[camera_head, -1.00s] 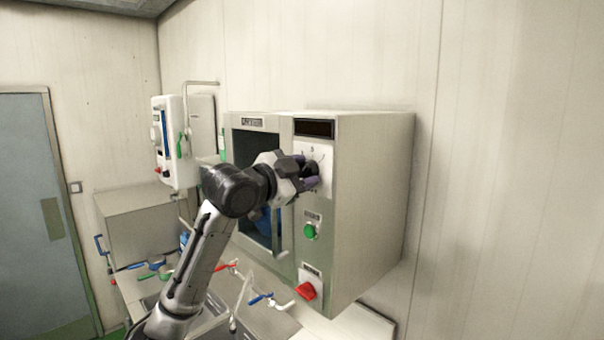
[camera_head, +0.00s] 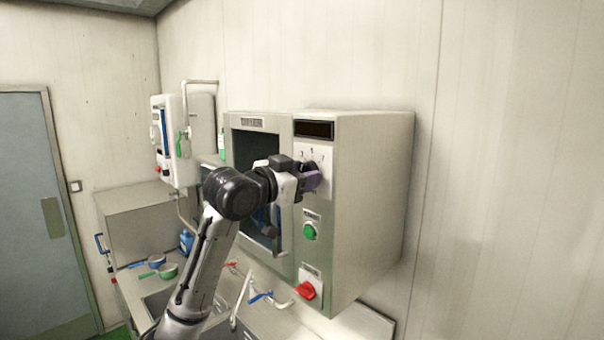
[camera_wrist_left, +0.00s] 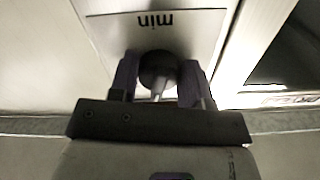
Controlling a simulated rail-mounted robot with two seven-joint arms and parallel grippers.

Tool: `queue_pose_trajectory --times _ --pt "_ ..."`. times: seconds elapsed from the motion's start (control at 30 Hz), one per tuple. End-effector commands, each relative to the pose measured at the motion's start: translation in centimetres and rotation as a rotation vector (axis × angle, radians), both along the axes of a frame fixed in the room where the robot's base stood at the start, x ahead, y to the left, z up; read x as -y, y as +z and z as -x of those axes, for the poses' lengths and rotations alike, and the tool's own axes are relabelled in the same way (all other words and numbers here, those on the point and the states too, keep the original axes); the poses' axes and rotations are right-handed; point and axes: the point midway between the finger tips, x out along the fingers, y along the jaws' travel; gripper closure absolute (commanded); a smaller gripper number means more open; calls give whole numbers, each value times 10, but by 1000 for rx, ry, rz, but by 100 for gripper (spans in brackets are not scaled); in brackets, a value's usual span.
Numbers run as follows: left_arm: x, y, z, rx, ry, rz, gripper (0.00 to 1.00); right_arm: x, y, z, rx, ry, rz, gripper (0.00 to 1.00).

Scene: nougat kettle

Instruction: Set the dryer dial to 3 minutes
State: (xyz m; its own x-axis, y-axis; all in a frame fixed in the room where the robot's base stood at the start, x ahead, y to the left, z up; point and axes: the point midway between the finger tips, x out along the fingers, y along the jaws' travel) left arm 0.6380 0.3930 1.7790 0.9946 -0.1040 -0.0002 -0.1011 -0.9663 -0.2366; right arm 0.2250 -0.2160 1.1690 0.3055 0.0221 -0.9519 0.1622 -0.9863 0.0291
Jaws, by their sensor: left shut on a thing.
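The dryer (camera_head: 372,200) is a steel box on the wall with a dark window at left and a control panel at right. Its dial plate (camera_head: 322,154) carries small marks; which mark the dial points to cannot be read. My left gripper (camera_head: 309,178) is at the plate and covers most of the dial in the head view. In the left wrist view, the round dark dial (camera_wrist_left: 157,68) with a light pointer sits between the two fingers of my left gripper (camera_wrist_left: 160,82), which is shut on it. The plate reads "min", upside down there. My right gripper is not in view.
Below the dial are a green button (camera_head: 310,231) and a red switch (camera_head: 306,291). A dark display (camera_head: 314,129) sits above. A white wall unit (camera_head: 176,140) hangs to the left.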

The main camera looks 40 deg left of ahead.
Motion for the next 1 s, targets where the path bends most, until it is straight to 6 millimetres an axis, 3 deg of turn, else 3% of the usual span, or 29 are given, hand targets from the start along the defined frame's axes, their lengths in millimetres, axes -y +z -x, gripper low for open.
queue_pose_trajectory --times 0.6,1.0 --pt "4 1 0 -59 -2 583 80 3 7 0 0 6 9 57" --pt "5 2 1 -92 -2 883 80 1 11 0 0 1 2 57"
